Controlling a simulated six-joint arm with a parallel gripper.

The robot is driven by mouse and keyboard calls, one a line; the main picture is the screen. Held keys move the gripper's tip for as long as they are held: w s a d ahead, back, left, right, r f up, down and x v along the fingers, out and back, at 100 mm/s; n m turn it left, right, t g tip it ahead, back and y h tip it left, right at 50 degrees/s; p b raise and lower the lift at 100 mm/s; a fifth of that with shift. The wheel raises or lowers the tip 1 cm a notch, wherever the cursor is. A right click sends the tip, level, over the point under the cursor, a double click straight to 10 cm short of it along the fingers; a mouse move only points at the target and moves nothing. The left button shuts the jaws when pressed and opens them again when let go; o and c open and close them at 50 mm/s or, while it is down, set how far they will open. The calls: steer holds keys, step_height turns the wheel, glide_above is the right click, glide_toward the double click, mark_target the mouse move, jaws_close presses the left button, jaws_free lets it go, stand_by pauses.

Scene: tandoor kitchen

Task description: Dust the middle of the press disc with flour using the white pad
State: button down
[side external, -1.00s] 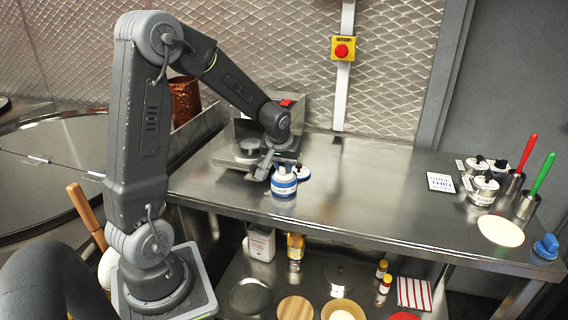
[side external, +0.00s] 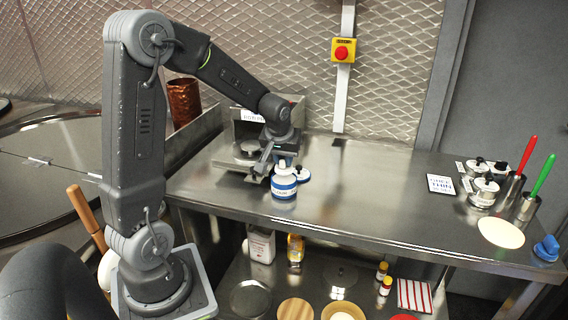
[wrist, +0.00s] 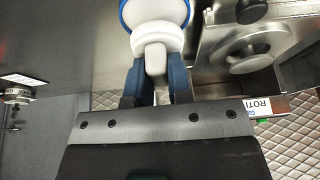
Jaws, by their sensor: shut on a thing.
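My gripper (side external: 284,156) is over the white flour jar with a blue label (side external: 284,186). In the wrist view my blue fingers (wrist: 156,85) are shut on the pale stem of the white pad (wrist: 157,38). The pad is at the jar's mouth; I cannot tell whether it touches flour. The jar's blue rim shows behind it in the wrist view. The press disc (side external: 246,149) is a round metal plate on the press, left of and behind the jar. It also shows in the wrist view (wrist: 252,46), at the upper right. Its middle is partly hidden by its raised part.
Lidded tins (side external: 484,190), red and green handled tools (side external: 525,160), and a pale flat round (side external: 501,232) are at the counter's right. The counter middle (side external: 380,190) is clear.

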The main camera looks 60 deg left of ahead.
steer(key=shift+r, duration=2.2)
